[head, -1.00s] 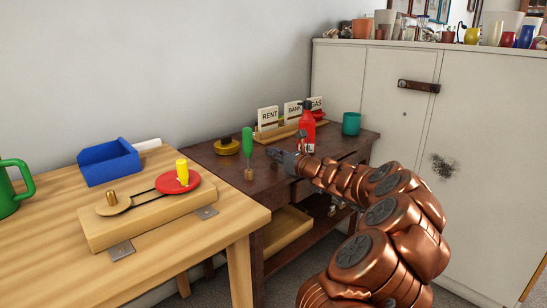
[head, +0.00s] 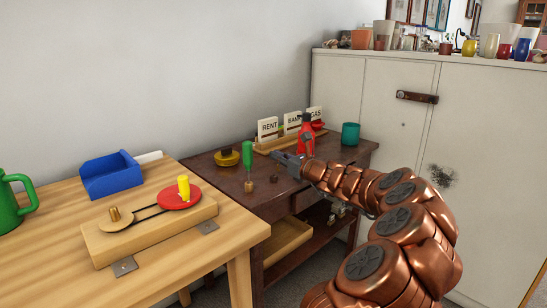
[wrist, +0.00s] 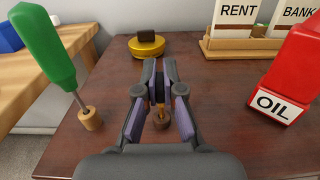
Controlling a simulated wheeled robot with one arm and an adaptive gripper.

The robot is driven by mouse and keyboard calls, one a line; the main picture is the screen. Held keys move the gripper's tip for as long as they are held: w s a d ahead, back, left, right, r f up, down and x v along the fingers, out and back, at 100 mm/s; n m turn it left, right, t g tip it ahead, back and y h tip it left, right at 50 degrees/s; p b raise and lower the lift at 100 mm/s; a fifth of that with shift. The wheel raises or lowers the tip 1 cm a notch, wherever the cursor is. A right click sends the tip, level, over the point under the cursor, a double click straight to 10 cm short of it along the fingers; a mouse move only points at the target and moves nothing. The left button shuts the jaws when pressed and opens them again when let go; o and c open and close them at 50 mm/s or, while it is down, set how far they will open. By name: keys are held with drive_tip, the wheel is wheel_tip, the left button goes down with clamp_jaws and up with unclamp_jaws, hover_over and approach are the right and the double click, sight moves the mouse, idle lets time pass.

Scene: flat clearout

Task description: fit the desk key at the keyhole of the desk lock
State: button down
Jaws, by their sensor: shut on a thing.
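My gripper (head: 280,155) reaches over the dark wooden desk (head: 222,184) from the right. In the wrist view my gripper (wrist: 161,104) is shut on a small, mostly hidden thing, orange-brown where it shows between the fingers; this looks like the desk key (wrist: 160,98). No keyhole shows clearly, and I cannot tell which thing is the desk lock.
A green-handled screwdriver (head: 248,160) stands in a wooden collar left of my gripper. A yellow round thing with a dark top (head: 227,158) lies behind. A red oil bottle (head: 306,138), a card rack (head: 275,146) and a teal cup (head: 350,134) stand at the back and right.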

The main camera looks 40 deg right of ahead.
drive_tip(key=s+r+p, duration=0.1)
drive_tip(key=s+p, duration=0.2)
drive_tip(key=s, duration=1.1)
drive_tip(key=shift+s+a+p, duration=0.15)
drive_tip(key=shift+a+p, duration=0.15)
drive_tip(key=shift+a, duration=0.1)
drive_tip(key=shift+r, duration=0.1)
drive_tip(key=c, duration=1.8)
unclamp_jaws()
clamp_jaws()
